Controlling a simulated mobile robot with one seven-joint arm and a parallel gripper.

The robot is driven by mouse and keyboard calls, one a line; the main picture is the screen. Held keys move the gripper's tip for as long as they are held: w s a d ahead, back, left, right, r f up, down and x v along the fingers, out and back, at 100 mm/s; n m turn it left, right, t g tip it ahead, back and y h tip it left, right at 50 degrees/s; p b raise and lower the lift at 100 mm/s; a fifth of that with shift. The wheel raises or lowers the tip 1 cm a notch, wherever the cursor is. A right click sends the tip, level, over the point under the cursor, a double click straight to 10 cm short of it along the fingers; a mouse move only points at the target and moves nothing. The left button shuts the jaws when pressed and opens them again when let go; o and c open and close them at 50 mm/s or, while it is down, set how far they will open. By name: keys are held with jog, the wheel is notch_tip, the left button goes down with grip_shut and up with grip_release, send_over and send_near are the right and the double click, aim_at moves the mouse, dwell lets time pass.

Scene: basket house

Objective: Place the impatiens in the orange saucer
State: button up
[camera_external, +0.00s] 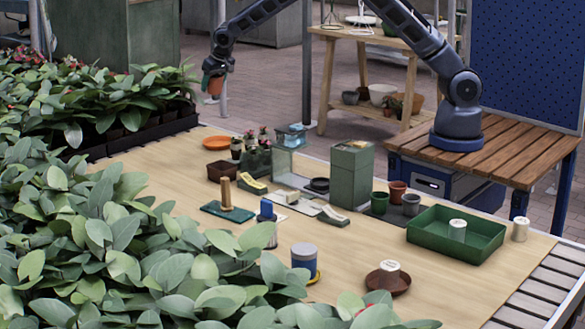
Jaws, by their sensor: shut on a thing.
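The orange saucer (217,143) lies on the wooden table at its far left part and looks empty. My gripper (217,69) is at the upper left, above and behind the saucer in the picture. It is shut on a small terracotta pot (215,87), held in the air apart from the saucer. The pot looks upright; its plant is mostly hidden by the gripper, so I cannot confirm that it is the impatiens.
Dense leafy plants (120,245) fill the left and front edge. A brown square dish (221,170), a glass box (291,139), a green-grey box (351,175) and a green tray (456,236) stand on the table (160,185). Bare tabletop lies left of the saucer.

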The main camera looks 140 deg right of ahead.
jog(key=shift+s+d, duration=0.25)
jog(key=shift+s, duration=0.2)
jog(key=shift+s+f, duration=0.15)
jog(key=shift+f, duration=0.25)
notch_tip(320, 180, down, 19)
jog(key=shift+f, duration=0.1)
jog(key=shift+f, duration=0.15)
jog(key=o, duration=0.8)
